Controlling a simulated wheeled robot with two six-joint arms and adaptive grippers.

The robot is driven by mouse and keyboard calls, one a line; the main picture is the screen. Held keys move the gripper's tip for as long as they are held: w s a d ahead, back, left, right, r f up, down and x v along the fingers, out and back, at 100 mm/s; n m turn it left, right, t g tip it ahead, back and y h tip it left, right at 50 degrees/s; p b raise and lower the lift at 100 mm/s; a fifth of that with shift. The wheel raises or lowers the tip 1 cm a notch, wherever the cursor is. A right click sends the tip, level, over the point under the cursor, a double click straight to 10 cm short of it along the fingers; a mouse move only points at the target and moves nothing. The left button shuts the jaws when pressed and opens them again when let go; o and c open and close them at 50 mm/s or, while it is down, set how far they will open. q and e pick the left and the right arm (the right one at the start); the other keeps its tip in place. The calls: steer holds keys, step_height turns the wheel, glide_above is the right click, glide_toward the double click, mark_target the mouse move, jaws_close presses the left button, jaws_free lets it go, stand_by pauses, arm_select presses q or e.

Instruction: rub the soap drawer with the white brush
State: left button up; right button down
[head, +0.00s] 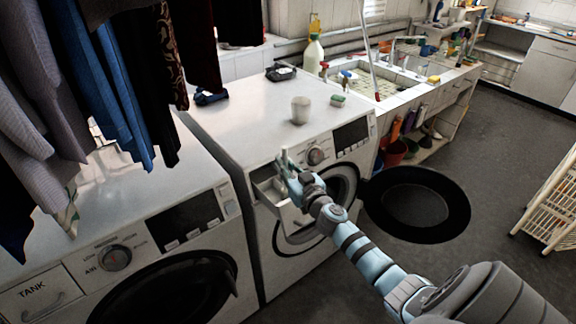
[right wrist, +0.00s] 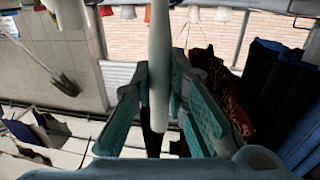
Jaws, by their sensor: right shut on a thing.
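The soap drawer (head: 266,192) is pulled out at the upper left front of the right-hand washing machine (head: 215,135). My right gripper (head: 287,168) is at the drawer, over its right part. It is shut on the white brush, whose pale handle (right wrist: 159,65) stands between the two teal-padded fingers in the right wrist view. In the head view the brush is small and mostly covered by my gripper. I cannot tell whether its bristles touch the drawer. My left gripper is not in view.
A second washing machine (head: 150,250) stands at the left. Clothes (head: 100,80) hang above it. A white cup (head: 300,110) and a green sponge (head: 338,100) are on the right-hand machine. A black round basin (head: 415,204) lies on the floor. A tiled sink (head: 375,82) is behind.

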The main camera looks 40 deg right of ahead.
steer(key=shift+r+p, duration=0.85)
steer(key=shift+r, duration=0.35)
steer(key=shift+f, duration=0.1)
